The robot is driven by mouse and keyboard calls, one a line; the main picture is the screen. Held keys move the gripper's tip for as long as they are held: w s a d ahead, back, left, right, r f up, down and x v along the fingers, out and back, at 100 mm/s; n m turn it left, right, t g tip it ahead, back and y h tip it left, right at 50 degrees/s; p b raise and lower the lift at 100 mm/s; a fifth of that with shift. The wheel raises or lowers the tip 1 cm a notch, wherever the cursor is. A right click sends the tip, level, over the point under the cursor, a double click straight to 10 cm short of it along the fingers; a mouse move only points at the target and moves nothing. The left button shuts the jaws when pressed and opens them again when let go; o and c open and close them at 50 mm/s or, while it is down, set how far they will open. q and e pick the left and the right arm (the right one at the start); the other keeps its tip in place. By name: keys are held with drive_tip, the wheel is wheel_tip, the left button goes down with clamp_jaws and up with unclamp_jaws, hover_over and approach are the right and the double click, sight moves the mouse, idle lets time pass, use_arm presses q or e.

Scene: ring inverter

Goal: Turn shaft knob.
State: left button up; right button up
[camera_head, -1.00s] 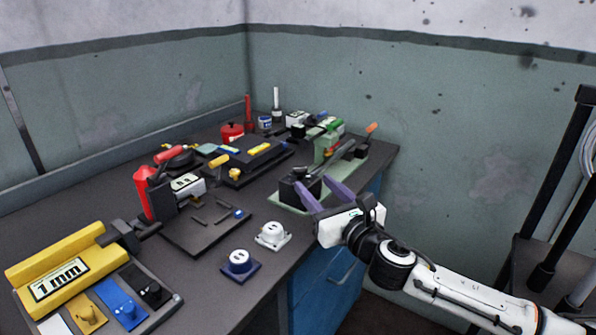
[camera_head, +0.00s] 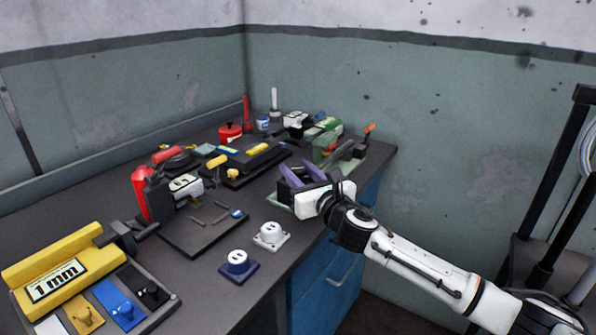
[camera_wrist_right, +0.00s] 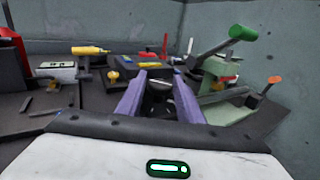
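My right gripper (camera_head: 292,172) has two purple fingers and stands at the black device on the green base (camera_head: 277,200), near the table's right edge. In the right wrist view, the fingers (camera_wrist_right: 158,90) are spread apart, with a dark rounded part (camera_wrist_right: 159,86) between them. It may be the shaft knob, but I cannot tell for sure. I see no clear contact with either finger. In the head view the gripper hides most of the black device. My left gripper is out of view.
A green lever press (camera_head: 326,147) and an orange-tipped lever (camera_head: 369,128) stand just beyond the gripper. White (camera_head: 271,235) and blue (camera_head: 238,264) knobbed blocks sit nearer. A yellow 1 mm block (camera_head: 55,268) is front left. The wall is behind.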

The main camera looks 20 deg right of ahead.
drive_tip(key=c, duration=0.6)
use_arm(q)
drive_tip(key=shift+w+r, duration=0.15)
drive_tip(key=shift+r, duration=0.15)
use_arm(e)
drive_tip(key=shift+a+m+h, duration=0.1)
drive_tip(key=shift+m+h, duration=0.3)
drive_tip(key=shift+h, duration=0.1)
drive_tip(key=m+h+p, duration=0.1)
drive_tip(key=h, duration=0.2)
drive_tip(key=shift+m+p, duration=0.3)
drive_tip(key=shift+m, duration=0.1)
drive_tip(key=m+h, duration=0.1)
drive_tip(key=h, duration=0.1)
drive_tip(key=shift+m+h, duration=0.3)
drive_tip(key=shift+m+g+h+p, duration=0.3)
drive_tip(key=shift+m+g+h, duration=0.2)
drive_tip(key=shift+m+h, duration=0.5)
drive_tip(key=m+h, duration=0.1)
drive_tip(key=g+h, duration=0.1)
drive_tip(key=h, duration=0.1)
drive_tip(key=shift+f+m+g+h+b, duration=0.1)
drive_tip(key=shift+m+g+h+b, duration=0.2)
drive_tip(key=shift+m+b, duration=0.1)
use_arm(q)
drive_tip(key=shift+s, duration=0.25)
use_arm(e)
drive_tip(key=shift+m+g+h, duration=0.4)
drive_tip(key=shift+m+h, duration=0.1)
drive_tip(key=shift+h, duration=0.1)
